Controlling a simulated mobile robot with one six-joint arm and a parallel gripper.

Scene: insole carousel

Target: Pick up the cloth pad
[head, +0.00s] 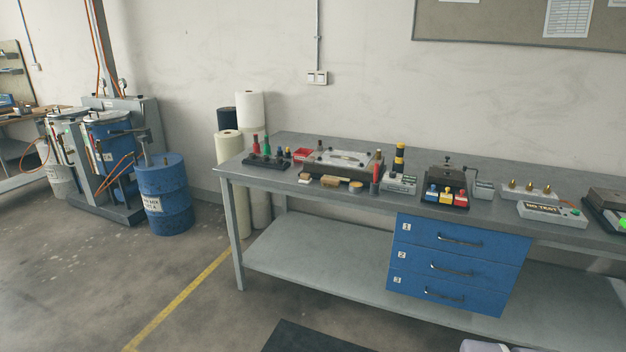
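Several small things lie along the front edge of the grey workbench (340,230), too small to identify surely. A small pale pad-like piece (304,178) lies near the bench's left part and may be the cloth pad. A tan block (330,181) and a round tin (355,187) lie to its right. My gripper is not in view. A pale rounded shape at the bottom edge may be part of my arm.
A rack of coloured bottles (265,162) and a metal fixture (340,163) stand behind these pieces. Blue drawers (458,262) hang under the bench. A blue drum (164,195) stands left. The floor before the bench is mostly clear, with a dark mat (310,338).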

